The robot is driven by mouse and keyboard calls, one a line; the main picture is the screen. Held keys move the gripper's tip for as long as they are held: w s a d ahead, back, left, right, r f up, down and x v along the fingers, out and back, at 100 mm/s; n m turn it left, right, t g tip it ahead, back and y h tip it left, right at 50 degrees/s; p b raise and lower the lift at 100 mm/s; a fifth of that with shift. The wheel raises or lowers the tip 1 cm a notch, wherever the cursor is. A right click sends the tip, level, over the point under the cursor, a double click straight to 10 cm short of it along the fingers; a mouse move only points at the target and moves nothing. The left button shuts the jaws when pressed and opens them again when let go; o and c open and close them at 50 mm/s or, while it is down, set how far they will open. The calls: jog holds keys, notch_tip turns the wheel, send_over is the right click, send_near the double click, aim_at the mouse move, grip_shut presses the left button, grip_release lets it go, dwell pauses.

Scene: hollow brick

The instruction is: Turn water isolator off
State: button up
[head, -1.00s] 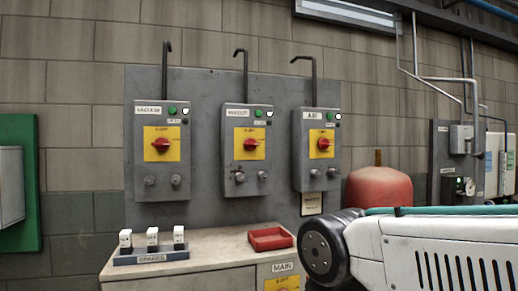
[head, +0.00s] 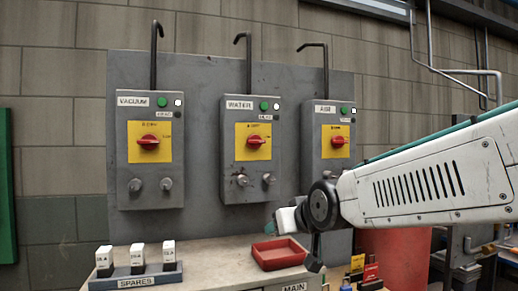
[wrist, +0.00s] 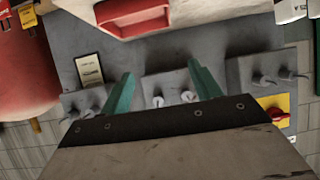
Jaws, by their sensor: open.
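The water isolator (head: 251,175) is the middle of three grey wall boxes in the head view, labelled WATER. Its red rotary handle (head: 256,141) sits on a yellow plate and lies roughly horizontal, with a green button above. My gripper (head: 271,226) is below and slightly right of this box, above the red tray, partly hidden by my wrist. In the wrist view, my gripper (wrist: 161,69) is open, its teal fingers wide apart with nothing between them. The middle box's two lower knobs show beyond them; its handle is hidden behind my gripper body.
VACUUM (head: 149,185) and AIR (head: 322,165) boxes with similar red handles flank it. A red tray (head: 279,254) and a spares rack (head: 136,276) sit on the cabinet below. A red tank (head: 398,255) stands right. The wall panel between the boxes is bare.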

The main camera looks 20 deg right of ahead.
jog(key=w+r+t, duration=0.5)
jog(key=w+r, duration=0.2)
jog(key=w, duration=0.2)
jog(key=t, duration=0.5)
send_near(256, 144)
jog(key=w, duration=0.1)
jog(key=shift+h, duration=0.3)
jog(key=x, duration=0.7)
jog(key=shift+w+a+r, duration=0.15)
jog(key=shift+w+r, duration=0.1)
jog(key=shift+r, duration=0.05)
jog(key=c, duration=0.7)
